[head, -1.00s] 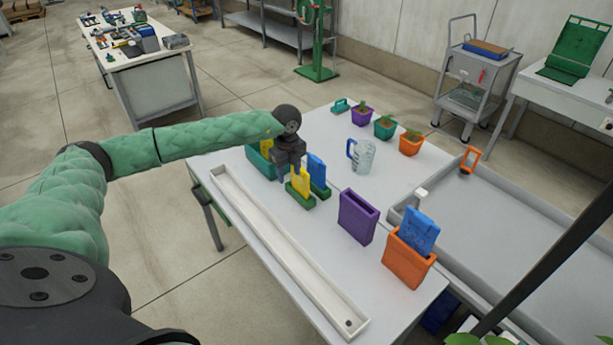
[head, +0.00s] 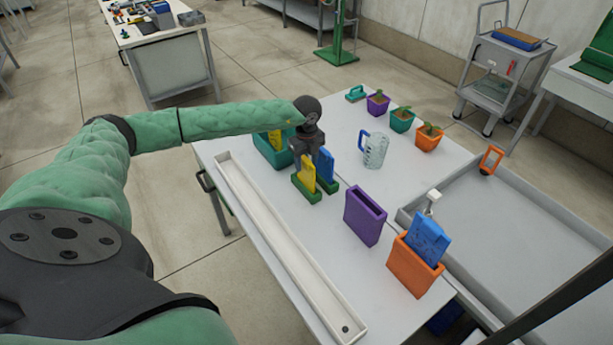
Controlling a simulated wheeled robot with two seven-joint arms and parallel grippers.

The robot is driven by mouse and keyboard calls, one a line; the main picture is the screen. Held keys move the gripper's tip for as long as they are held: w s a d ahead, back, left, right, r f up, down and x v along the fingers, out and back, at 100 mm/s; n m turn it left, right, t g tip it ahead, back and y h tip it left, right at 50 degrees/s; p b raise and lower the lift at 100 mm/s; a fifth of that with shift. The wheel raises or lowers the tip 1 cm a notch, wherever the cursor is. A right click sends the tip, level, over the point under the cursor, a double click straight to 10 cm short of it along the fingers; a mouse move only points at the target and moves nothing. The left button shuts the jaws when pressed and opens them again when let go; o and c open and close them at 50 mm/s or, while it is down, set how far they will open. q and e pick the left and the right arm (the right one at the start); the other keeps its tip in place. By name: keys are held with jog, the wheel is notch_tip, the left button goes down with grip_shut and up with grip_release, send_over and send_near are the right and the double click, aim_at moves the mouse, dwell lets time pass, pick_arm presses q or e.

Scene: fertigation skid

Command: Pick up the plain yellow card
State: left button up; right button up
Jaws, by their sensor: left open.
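A yellow card (head: 308,174) stands upright in a green holder (head: 306,193) on the white table. Another yellow card (head: 275,138) shows partly in the teal bin (head: 268,154) behind it. Whether either is plain is too small to tell. My left gripper (head: 311,158) is open, pointing down at the top of the card in the green holder; its fingers hide the card's upper edge. I cannot tell whether they touch it. A blue card (head: 326,167) stands in a second green holder just to the right. My right gripper is out of view.
A long white trough (head: 285,250) lies along the near table edge. A purple box (head: 365,216) and an orange box (head: 415,268) with a blue card (head: 428,240) stand to the right. A clear jug (head: 374,151) and several potted plants stand behind.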

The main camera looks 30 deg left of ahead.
aim_at(306, 176)
pick_arm(q)
notch_tip(306, 176, down, 2)
jog(key=shift+s+f+b, duration=0.1)
jog(key=shift+f+b, duration=0.05)
jog(key=shift+b, duration=0.15)
jog(key=shift+f, duration=0.25)
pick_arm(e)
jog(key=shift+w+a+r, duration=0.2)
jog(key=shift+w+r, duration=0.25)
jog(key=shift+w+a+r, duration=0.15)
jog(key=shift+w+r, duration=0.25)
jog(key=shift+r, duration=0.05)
pick_arm(q)
grip_shut()
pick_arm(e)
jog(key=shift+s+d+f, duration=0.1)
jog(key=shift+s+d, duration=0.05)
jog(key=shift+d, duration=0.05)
